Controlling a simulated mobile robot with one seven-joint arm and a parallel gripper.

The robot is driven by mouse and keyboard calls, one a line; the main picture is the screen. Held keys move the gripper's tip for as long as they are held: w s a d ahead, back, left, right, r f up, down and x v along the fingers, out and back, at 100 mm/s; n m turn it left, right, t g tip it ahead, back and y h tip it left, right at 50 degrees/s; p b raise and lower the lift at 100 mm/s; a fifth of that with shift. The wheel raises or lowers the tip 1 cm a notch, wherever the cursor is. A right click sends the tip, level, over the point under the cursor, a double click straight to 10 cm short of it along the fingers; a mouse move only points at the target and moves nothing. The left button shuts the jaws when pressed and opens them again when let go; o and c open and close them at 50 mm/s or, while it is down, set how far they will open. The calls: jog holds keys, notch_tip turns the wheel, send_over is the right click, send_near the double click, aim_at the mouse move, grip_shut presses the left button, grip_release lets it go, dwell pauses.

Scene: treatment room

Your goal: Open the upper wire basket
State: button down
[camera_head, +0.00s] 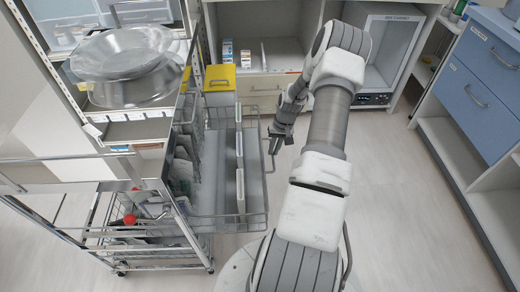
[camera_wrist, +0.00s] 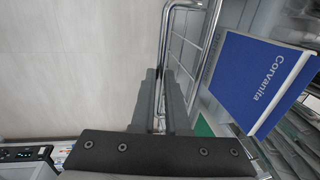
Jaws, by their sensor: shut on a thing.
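The upper wire basket (camera_head: 228,222) juts out to the right of the metal rack at centre left. It holds upright dividers and boxes, with a yellow-topped box at its far end. My gripper (camera_head: 277,146) is at the basket's right-hand front side. In the wrist view, the two dark fingers (camera_wrist: 164,100) are closed around a metal bar at the basket's front. The basket's wire side (camera_wrist: 186,48) runs up from them. A blue box marked "Corvanita" (camera_wrist: 250,80) stands inside. The exact grip point is partly hidden by the fingers.
A wire trolley (camera_head: 140,240) with red-tipped items stands at lower left. A large clear-wrapped bowl (camera_head: 125,65) sits on the rack. Open cabinets (camera_head: 262,50) line the back, and a blue-drawered cabinet (camera_head: 480,90) stands right. The floor (camera_head: 385,200) between is clear.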

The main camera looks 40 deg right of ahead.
jog(key=shift+s+d, duration=0.65)
jog(key=shift+d, duration=0.3)
jog(key=shift+s+d, duration=0.6)
jog(key=shift+d, duration=0.3)
jog(key=c, duration=0.9)
grip_release()
jog(key=shift+r, duration=0.1)
jog(key=d+r+p, duration=0.1)
jog(key=r, duration=0.4)
jog(key=s+r+p, duration=0.1)
jog(key=r, duration=0.5)
jog(key=d+r+p, duration=0.1)
jog(key=r+p, duration=0.1)
jog(key=r, duration=0.4)
jog(key=shift+s+d, duration=0.35)
jog(key=shift+s, duration=0.05)
